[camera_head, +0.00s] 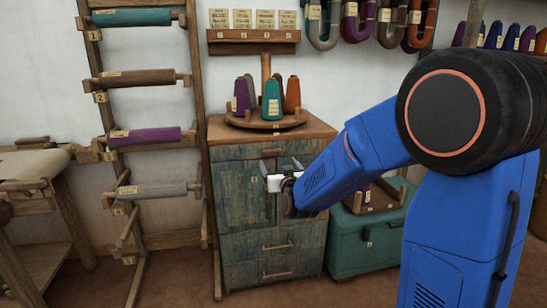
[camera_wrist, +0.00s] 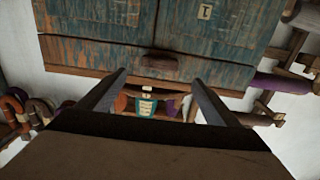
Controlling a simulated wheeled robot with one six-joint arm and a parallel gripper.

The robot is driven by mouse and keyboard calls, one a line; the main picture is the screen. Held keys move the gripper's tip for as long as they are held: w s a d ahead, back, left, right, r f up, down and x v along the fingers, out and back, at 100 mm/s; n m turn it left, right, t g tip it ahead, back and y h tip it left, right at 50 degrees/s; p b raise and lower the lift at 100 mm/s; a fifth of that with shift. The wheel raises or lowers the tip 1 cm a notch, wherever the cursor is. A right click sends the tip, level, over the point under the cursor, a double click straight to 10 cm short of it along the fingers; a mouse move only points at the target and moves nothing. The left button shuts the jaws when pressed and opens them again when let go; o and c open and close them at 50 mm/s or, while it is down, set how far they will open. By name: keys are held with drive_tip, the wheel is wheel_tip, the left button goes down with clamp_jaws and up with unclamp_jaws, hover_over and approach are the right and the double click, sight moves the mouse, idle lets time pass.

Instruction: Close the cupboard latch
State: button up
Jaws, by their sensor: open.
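The cupboard (camera_head: 238,195) has worn blue-green wooden doors and stands against the wall; its doors also show in the wrist view (camera_wrist: 215,40), which sees it upside down. A small brown wooden block that looks like the latch (camera_wrist: 160,61) lies lengthwise along the frame rail at the door seam. It also shows in the head view (camera_head: 271,153), just under the cupboard top. The doors look flush with the frame. My gripper (camera_wrist: 160,77) is open and empty, its fingers on either side of the block's line. Whether they touch anything cannot be told. My gripper and arm hide part of the right door.
Yarn cones (camera_head: 272,98) stand on a round wooden stand on the cupboard top. A teal chest (camera_head: 350,245) stands close on the right. A wooden rack with rolls (camera_head: 150,137) stands at the left. Drawers (camera_head: 275,245) with handles are below the doors.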

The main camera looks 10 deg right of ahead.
sight(272, 154)
drive_tip(key=w, duration=0.8)
drive_tip(key=shift+w, duration=0.3)
drive_tip(key=c, duration=1.1)
